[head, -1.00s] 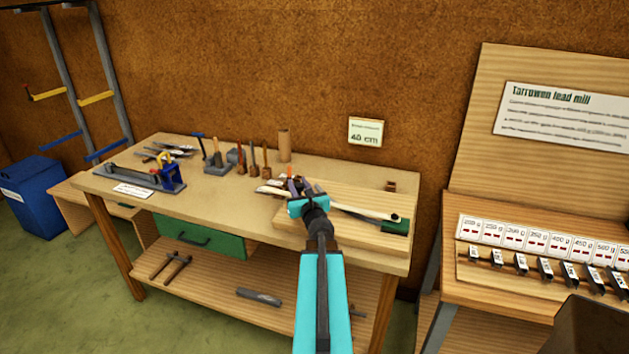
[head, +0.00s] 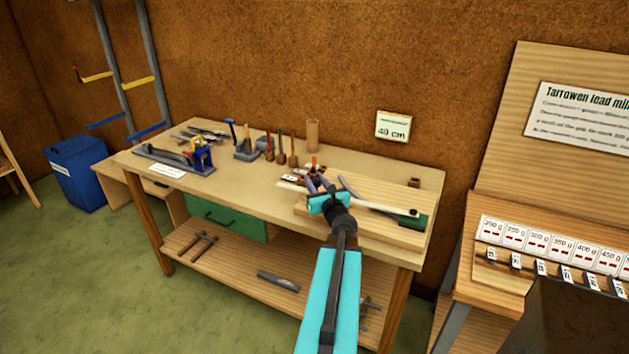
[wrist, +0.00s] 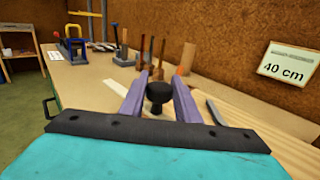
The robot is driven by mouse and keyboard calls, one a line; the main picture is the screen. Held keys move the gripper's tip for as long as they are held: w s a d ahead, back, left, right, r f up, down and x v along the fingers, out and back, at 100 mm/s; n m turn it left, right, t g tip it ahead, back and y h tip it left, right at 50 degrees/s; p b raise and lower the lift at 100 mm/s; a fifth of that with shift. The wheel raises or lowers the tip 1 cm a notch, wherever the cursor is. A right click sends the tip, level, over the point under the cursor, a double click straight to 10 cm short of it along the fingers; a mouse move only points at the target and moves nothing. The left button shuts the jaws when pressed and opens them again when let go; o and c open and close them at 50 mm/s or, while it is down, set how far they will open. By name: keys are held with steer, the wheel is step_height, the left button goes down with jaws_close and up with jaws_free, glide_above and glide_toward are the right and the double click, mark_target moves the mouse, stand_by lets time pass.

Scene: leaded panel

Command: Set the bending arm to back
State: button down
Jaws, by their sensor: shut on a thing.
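My gripper (head: 326,192) is over the wooden board (head: 372,188) at the right of the workbench. In the wrist view, my gripper's purple fingers (wrist: 159,92) are shut on a round black knob (wrist: 158,96). I take the knob to be the bending arm's handle, but the join below it is hidden. A long pale bar (head: 385,208) runs past my gripper across the board, with a dark dot at its right end.
Upright wooden-handled tools (head: 281,150) and a wooden cylinder (head: 312,134) stand behind my gripper. A green block (head: 412,222) sits at the board's right end. A grey vise-like tool with blue and yellow parts (head: 199,154) is at the left. A 40 cm sign (head: 393,126) hangs behind.

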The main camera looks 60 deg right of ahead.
steer(key=shift+w+a+f, duration=0.1)
steer(key=shift+a+f, duration=0.1)
steer(key=shift+a, duration=0.25)
steer(key=c, duration=1.7)
jaws_free()
steer(key=shift+c, duration=0.2)
steer(key=o, duration=0.4)
steer(key=shift+a+r, duration=0.1)
steer(key=shift+a, duration=0.05)
steer(key=shift+c, duration=0.2)
steer(key=shift+o, duration=0.2)
steer(key=shift+s+d, duration=0.2)
steer(key=shift+s, duration=0.05)
